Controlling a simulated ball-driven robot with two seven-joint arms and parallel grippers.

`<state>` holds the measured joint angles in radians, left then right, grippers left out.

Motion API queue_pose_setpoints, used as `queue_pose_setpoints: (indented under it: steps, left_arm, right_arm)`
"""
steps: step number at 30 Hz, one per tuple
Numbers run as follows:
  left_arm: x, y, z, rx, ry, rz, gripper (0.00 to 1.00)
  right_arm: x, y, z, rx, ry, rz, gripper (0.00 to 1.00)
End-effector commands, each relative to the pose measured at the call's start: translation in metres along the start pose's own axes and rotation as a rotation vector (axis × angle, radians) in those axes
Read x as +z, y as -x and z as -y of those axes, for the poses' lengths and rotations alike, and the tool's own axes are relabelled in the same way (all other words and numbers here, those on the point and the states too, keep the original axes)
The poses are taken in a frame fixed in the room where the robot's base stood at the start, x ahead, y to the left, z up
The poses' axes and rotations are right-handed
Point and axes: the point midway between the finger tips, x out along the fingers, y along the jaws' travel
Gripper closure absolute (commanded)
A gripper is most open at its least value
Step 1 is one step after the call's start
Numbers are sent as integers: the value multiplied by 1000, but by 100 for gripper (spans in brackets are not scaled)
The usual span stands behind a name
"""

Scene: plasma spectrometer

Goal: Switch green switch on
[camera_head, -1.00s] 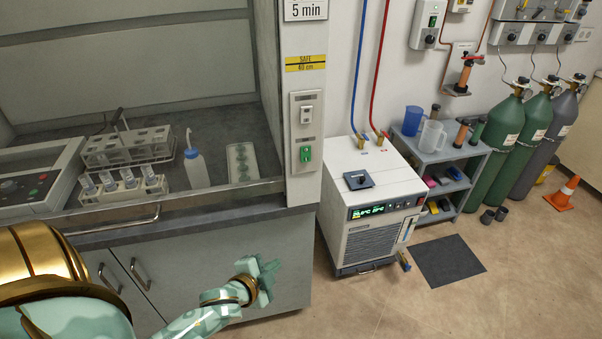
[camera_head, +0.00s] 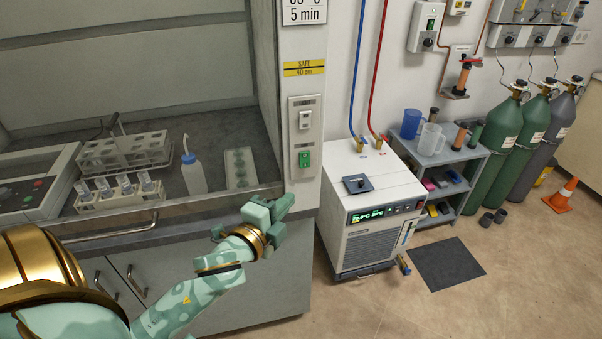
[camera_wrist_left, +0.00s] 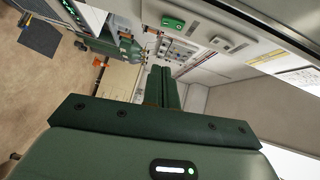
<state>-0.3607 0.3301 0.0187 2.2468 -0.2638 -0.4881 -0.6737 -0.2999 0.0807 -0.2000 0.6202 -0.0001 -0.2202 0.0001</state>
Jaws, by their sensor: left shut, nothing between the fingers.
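The green switch (camera_head: 305,158) sits in the lower part of a white panel on the fume hood's right post. It also shows near the top of the left wrist view (camera_wrist_left: 173,23). My left gripper (camera_head: 284,204) is shut and empty. In the head view it appears below and slightly left of the switch, in front of the hood's front edge. Its closed fingers (camera_wrist_left: 163,88) point up in the left wrist view, with a gap between them and the switch in the picture. I cannot tell the switch's position. My right gripper is not in view.
The hood holds a wash bottle (camera_head: 194,176) and vial racks (camera_head: 120,194). A white chiller (camera_head: 370,195) stands on the floor at the right. The post's front looks clear.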

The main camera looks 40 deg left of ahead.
Motion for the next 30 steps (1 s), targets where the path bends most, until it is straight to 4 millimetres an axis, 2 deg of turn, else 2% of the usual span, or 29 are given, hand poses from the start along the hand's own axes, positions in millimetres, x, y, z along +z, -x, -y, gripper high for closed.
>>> queue_pose_setpoints:
  steps: [13,15,21,30]
  left_arm:
    - [0,-91,0,-1,-1,1,100]
    - [11,-99,-1,1,-5,2,100]
    - [25,-113,-1,1,-1,1,100]
    - [29,-116,0,1,-1,1,100]
  right_arm:
    - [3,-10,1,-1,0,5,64]
    - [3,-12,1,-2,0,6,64]
    - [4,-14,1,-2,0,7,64]
    - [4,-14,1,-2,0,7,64]
